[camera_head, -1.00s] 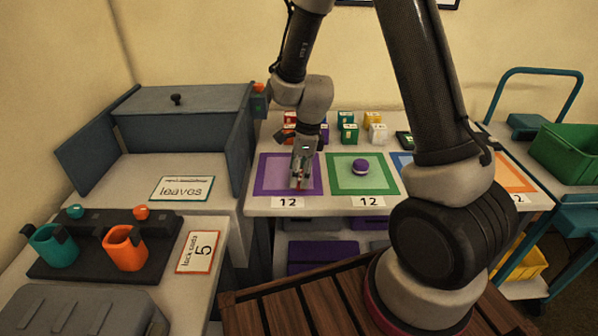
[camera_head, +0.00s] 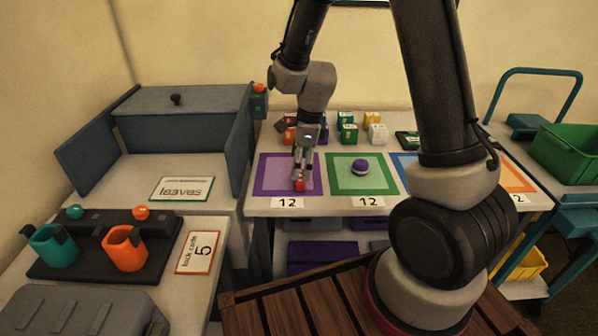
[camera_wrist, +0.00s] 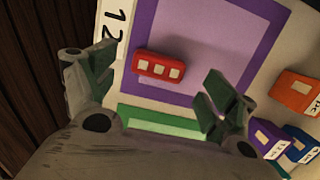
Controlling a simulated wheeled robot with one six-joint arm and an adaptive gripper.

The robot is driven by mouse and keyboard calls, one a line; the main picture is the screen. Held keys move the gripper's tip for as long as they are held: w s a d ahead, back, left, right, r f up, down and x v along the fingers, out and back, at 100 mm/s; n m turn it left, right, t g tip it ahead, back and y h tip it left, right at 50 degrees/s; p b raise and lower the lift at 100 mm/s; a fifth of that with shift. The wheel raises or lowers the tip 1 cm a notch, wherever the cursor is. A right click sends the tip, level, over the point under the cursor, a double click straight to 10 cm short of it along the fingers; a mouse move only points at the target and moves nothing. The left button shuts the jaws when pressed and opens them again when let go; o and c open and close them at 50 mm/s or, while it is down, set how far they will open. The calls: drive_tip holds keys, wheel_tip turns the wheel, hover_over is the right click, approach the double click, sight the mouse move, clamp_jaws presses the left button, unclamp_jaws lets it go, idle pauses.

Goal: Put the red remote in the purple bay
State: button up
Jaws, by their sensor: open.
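The red remote (camera_wrist: 158,67) lies in the purple bay (camera_wrist: 215,65), near the edge by the 12 label, in the wrist view. In the head view the remote (camera_head: 299,185) shows as a small red shape in the front part of the purple bay (camera_head: 268,185). My gripper (camera_wrist: 155,88) is open, its fingers spread wide with the remote between and beyond them in the wrist picture. In the head view my gripper (camera_head: 301,170) is just behind the remote, above the bay. Whether a finger touches the remote cannot be told there.
The green bay (camera_head: 345,184), with a purple round thing (camera_head: 360,166) in it, is directly right. Several coloured blocks (camera_head: 348,133) stand behind the bays. A grey cabinet (camera_head: 185,130) stands left, and a green crate (camera_head: 568,150) is far right.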

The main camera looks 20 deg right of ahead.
drive_tip(key=s+d+r+n+t, duration=0.1)
drive_tip(key=s+d+r+n, duration=0.35)
drive_tip(key=r, duration=0.55)
drive_tip(key=s+d+r+n+t, duration=0.1)
drive_tip(key=s+d+r+n, duration=0.4)
drive_tip(key=r, duration=0.5)
drive_tip(key=s+d+r+n+h, duration=0.1)
drive_tip(key=s+d+r+n, duration=0.1)
drive_tip(key=s+n, duration=0.4)
drive_tip(key=s+d+r+n+t, duration=0.1)
drive_tip(key=s+d+r+n, duration=0.1)
drive_tip(key=s+n, duration=0.4)
drive_tip(key=shift+s+t+h, duration=0.3)
drive_tip(key=shift+s+h, duration=0.1)
drive_tip(key=shift+s, duration=0.1)
